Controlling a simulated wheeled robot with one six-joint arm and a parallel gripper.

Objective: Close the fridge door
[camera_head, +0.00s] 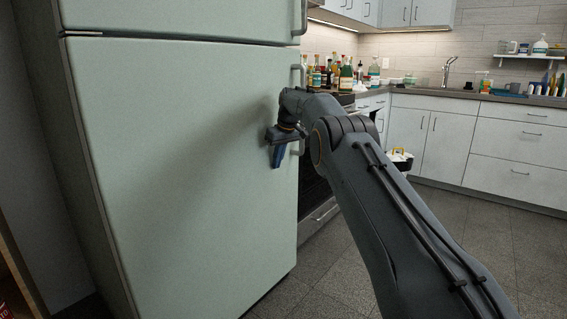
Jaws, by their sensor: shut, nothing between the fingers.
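The fridge (90,120) is pale green and fills the left half of the head view. Its large lower door (190,170) stands below the upper door (190,15) and looks shut or nearly shut; I cannot tell if a small gap remains. The lower door's handle (303,72) runs along its right edge, partly hidden by my arm. My gripper (277,158) is shut and empty, its fingers pointing down in front of the lower door near that edge. I cannot tell whether it touches the door.
A counter with several bottles (340,75) and a stove front (314,190) lie right of the fridge. White cabinets (430,135) and a sink faucet (448,70) are at the back. A small bin (400,160) stands behind my arm. The tiled floor (480,250) at right is clear.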

